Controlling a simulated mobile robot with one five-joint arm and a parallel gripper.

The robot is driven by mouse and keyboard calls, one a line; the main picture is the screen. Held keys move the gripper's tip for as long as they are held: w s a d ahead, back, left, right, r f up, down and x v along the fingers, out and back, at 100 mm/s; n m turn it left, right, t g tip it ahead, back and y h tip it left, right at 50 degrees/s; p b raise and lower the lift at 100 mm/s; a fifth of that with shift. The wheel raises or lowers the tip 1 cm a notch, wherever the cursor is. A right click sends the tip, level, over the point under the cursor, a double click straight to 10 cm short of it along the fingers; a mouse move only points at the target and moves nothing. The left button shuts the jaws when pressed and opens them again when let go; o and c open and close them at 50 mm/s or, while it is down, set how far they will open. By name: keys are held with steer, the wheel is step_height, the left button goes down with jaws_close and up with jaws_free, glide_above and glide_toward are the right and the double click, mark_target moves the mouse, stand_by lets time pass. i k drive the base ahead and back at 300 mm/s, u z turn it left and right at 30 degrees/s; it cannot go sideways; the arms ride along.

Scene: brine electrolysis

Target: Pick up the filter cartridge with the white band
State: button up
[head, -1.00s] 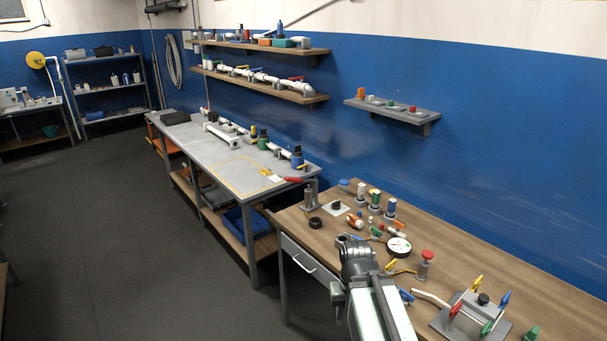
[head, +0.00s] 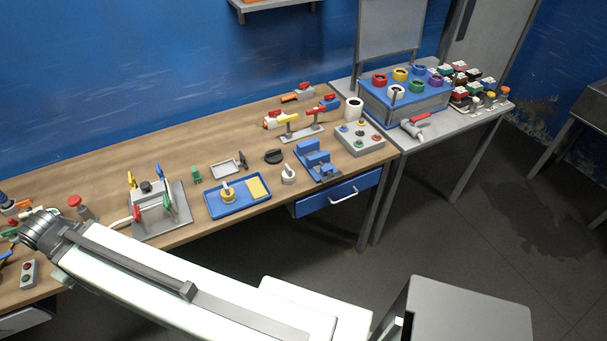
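In the head view, a blue-topped grey box (head: 423,107) stands on the table at the right. Several round pieces with dark centres and coloured rings sit in its top: red, yellow, blue, green, purple and white. The white-ringed one (head: 396,91) is in the front row at the left and looks like the filter cartridge with the white band; only its top shows. My white arm crosses the lower picture toward the left, with its dark joint over the workbench, far from the box. My gripper's fingers do not show.
A red-handled tool (head: 416,126) lies before the box. Dark floor at the right is open.

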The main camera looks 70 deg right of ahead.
mark_target(287, 175)
steer(key=z, duration=1.4)
steer(key=k, duration=0.95)
steer(key=z, duration=0.5)
steer(key=i, duration=1)
